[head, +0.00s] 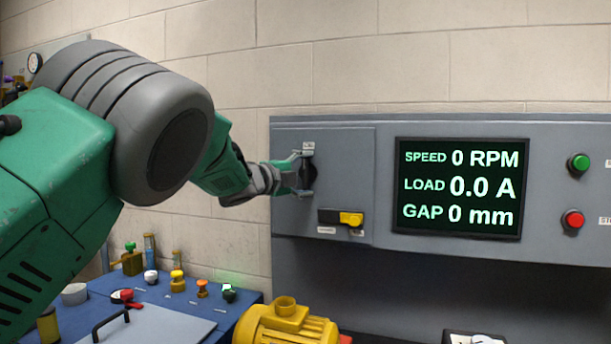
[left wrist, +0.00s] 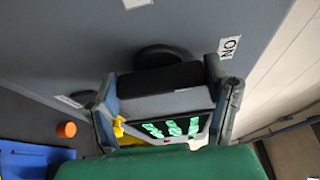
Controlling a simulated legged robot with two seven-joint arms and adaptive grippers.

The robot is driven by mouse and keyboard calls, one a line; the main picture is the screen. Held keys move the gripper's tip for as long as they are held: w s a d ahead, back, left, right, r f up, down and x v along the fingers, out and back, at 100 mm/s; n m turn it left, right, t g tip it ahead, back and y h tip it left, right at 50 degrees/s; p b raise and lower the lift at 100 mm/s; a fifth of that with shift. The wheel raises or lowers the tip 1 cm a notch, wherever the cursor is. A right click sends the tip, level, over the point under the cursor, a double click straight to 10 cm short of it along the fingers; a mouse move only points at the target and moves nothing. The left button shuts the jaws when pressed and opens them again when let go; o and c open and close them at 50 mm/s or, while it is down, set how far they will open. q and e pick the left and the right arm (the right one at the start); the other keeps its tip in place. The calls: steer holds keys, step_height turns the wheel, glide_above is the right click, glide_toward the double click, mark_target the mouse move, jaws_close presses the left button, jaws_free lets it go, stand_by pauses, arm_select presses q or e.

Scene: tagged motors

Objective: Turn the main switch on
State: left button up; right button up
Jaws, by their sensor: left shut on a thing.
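The main switch is a black rotary handle (head: 309,175) on the left part of the grey panel (head: 340,145). In the left wrist view the black handle (left wrist: 160,78) lies across between my fingers, with its round base behind it. My left gripper (head: 299,173) is at the panel with one finger above and one below the handle. In the left wrist view the gripper (left wrist: 162,88) is shut on the handle. An "ON" label (left wrist: 229,47) is beside one fingertip. The exact angle of the handle is hard to tell. My right gripper is not in view.
A black and yellow lever (head: 350,219) sits below the switch. The screen (head: 459,187) reads 0 RPM, 0.0 A and 0 mm. Green (head: 579,163) and red (head: 572,220) buttons are at the right. A yellow motor (head: 285,323) and a blue bench (head: 165,292) are below.

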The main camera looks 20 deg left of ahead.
arm_select(q)
steer(key=shift+d+f, duration=0.1)
steer(key=shift+f, duration=0.1)
stand_by(0.3)
steer(key=o, duration=1.1)
steer(key=shift+w, duration=0.1)
steer(key=shift+d, duration=0.1)
steer(key=shift+r, duration=0.1)
steer(key=v, duration=1.1)
steer(key=shift+s+a, duration=0.25)
steer(key=shift+s, duration=0.1)
